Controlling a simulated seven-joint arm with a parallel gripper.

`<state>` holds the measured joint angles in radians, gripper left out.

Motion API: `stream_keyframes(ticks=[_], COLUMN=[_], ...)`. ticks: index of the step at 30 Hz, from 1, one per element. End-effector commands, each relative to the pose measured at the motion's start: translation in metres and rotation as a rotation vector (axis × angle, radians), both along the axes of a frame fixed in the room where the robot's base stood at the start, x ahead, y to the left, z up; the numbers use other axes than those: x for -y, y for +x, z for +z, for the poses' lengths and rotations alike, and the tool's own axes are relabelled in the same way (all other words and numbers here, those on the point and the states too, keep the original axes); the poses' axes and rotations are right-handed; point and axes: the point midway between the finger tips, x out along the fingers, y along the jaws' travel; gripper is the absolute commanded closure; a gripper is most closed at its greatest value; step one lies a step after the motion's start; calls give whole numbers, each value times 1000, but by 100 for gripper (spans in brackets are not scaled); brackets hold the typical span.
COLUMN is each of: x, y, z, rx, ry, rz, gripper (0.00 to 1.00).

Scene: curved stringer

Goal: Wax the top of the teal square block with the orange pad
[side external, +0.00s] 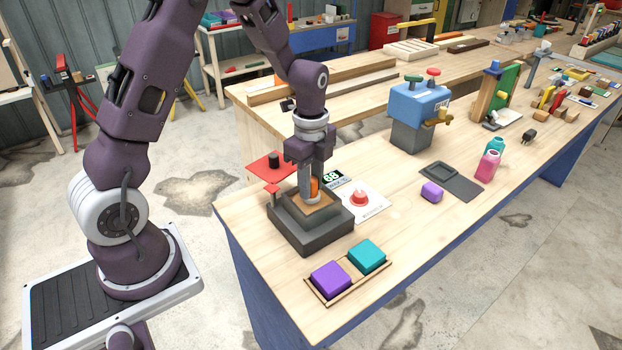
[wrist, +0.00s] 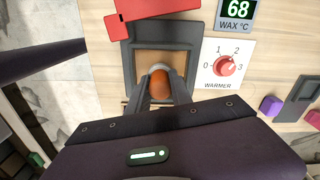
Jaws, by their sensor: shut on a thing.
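The teal square block (side external: 366,256) lies in a shallow wooden tray (side external: 345,289) at the table's front edge, beside a purple square block. Its top is clear. My gripper (side external: 312,194) points down over the grey wax warmer (side external: 309,234), behind the tray. It is shut on the orange pad (side external: 314,186), which also shows between my fingers (wrist: 160,98) in the wrist view (wrist: 161,84). The pad is at the warmer's tan wax opening (wrist: 183,65); my fingers partly hide it, and I cannot tell how deep it sits.
The purple square block (side external: 330,278) fills the tray's other half. A red lid (side external: 271,167) is beside the warmer. A display (wrist: 238,12) reads 68, WAX °C, near a red warmer dial (wrist: 225,65). A small purple block (side external: 432,192) and a dark tray (side external: 451,180) are to the right.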

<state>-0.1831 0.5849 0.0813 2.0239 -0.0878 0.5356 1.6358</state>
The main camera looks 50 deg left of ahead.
Motion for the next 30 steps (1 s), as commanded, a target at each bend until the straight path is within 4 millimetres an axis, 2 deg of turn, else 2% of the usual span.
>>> stream_keyframes(ticks=[30], x=[0], y=[0], z=[-6], rx=[-1], ry=[0], rz=[0], gripper=[100])
